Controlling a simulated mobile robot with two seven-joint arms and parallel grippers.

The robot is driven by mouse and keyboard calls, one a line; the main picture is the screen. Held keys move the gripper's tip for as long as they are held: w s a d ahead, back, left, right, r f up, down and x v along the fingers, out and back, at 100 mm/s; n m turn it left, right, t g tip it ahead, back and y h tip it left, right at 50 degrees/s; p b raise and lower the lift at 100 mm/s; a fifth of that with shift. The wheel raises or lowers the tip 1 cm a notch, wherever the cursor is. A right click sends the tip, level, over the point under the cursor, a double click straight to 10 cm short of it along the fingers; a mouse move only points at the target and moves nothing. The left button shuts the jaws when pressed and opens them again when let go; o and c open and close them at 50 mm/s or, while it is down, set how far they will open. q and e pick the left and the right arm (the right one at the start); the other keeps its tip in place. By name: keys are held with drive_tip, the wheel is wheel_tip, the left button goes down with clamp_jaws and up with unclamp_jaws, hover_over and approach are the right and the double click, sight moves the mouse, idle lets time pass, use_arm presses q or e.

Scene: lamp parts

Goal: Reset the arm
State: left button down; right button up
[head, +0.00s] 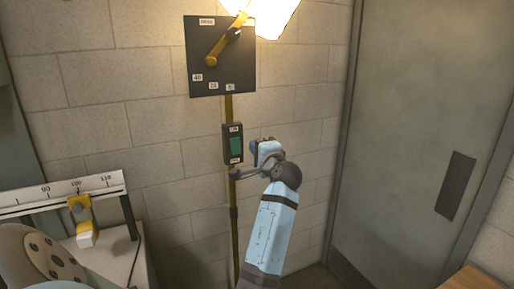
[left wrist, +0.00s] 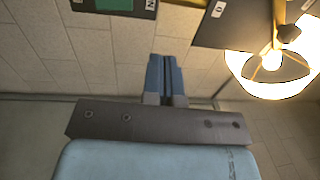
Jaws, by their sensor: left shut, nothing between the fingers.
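My left gripper (head: 256,149) is in the middle of the head view, just right of the green switch box (head: 235,144) on the brass pole (head: 229,107). In the left wrist view its two blue fingers (left wrist: 165,75) are together with nothing between them. The lit lamp (head: 268,14) is above, beside a dark panel (head: 205,70) with a brass lever (head: 223,48) slanting up to the right. The lamp also shows at the right of the left wrist view (left wrist: 275,62). I cannot tell from the head view whether the gripper touches the switch box. My right gripper is not in view.
A white scale (head: 62,194) with a yellow slider (head: 81,210) stands at the left on a pale cabinet (head: 118,262). A grey door (head: 410,140) is at the right. A wooden surface (head: 472,280) shows at the lower right. A block wall (head: 140,110) is behind.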

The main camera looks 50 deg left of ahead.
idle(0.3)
use_arm(q)
drive_tip(key=s+d+f+m+t+h, duration=0.1)
drive_tip(key=d+f+t+h, duration=0.25)
drive_tip(key=d+f, duration=0.45)
drive_tip(key=s+d+f+m+t+h, duration=0.2)
drive_tip(key=d+f+h, duration=0.3)
drive_tip(key=f, duration=0.7)
drive_tip(key=s+d+f+m+t+h, duration=0.1)
drive_tip(key=d+f+t+h, duration=0.2)
drive_tip(key=d+f+h, duration=0.5)
drive_tip(key=s+d+f+n+g+h, duration=0.1)
drive_tip(key=s+d+f+n+h, duration=0.1)
drive_tip(key=s+d+f, duration=0.5)
drive_tip(key=s+d+f+n+g+h, duration=0.2)
drive_tip(key=s+d+f, duration=0.5)
drive_tip(key=s+f, duration=0.3)
drive_tip(key=s, duration=0.4)
drive_tip(key=shift+s+d+h, duration=0.15)
drive_tip(key=shift+d+h, duration=0.2)
